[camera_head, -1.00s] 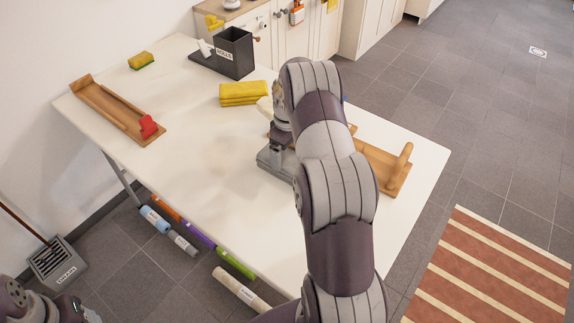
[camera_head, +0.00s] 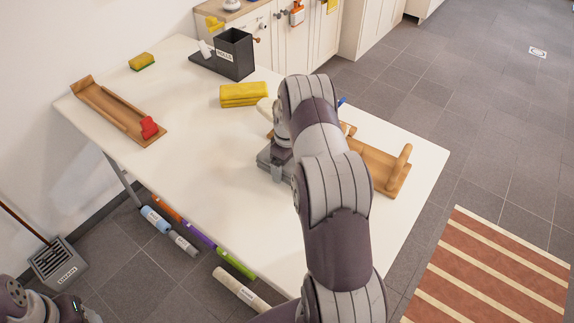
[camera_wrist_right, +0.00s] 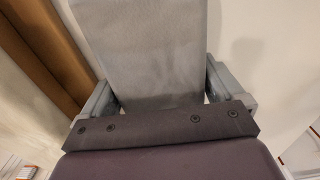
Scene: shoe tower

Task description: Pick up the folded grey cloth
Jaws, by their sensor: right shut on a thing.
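The folded grey cloth (camera_wrist_right: 150,45) fills the upper middle of the right wrist view, flat and smooth between my fingers. My right gripper (camera_wrist_right: 160,92) is shut on it, with one grey finger at each side of the cloth. In the head view my right gripper (camera_head: 272,163) is low over the white table, left of the wooden rack with an upright peg (camera_head: 383,168). My right arm covers much of it there, and I cannot make out the cloth. Part of my left arm's end (camera_head: 62,310) shows at the bottom left corner; its fingers are not clear.
A yellow folded cloth (camera_head: 244,94) lies behind my right gripper. A dark box (camera_head: 234,52), a sponge (camera_head: 141,62) and a wooden tray with a red piece (camera_head: 115,108) stand farther back and left. The table's (camera_head: 200,150) left middle is clear.

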